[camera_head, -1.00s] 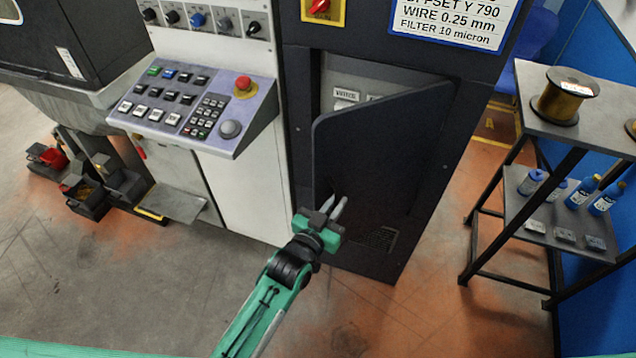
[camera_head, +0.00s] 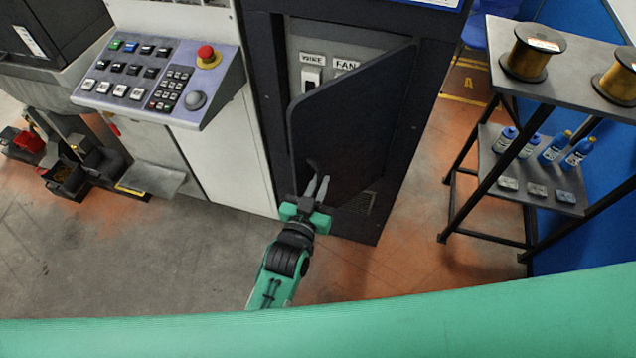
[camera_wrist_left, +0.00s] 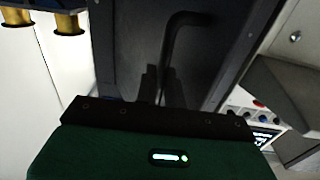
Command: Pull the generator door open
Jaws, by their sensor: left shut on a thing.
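The generator door (camera_head: 352,125) is a dark grey panel on the black cabinet. In the left wrist view the door (camera_wrist_left: 130,50) fills the middle, and a dark bent handle (camera_wrist_left: 176,50) runs down to the fingers (camera_wrist_left: 158,88). The gripper is shut on the handle; the exact contact is dark. My right gripper is not in view.
A control panel (camera_head: 160,85) with a red stop button juts out left of the door. A rack (camera_head: 480,165) with wire spools and blue bottles stands at the right. The floor (camera_head: 400,240) between cabinet and rack is clear.

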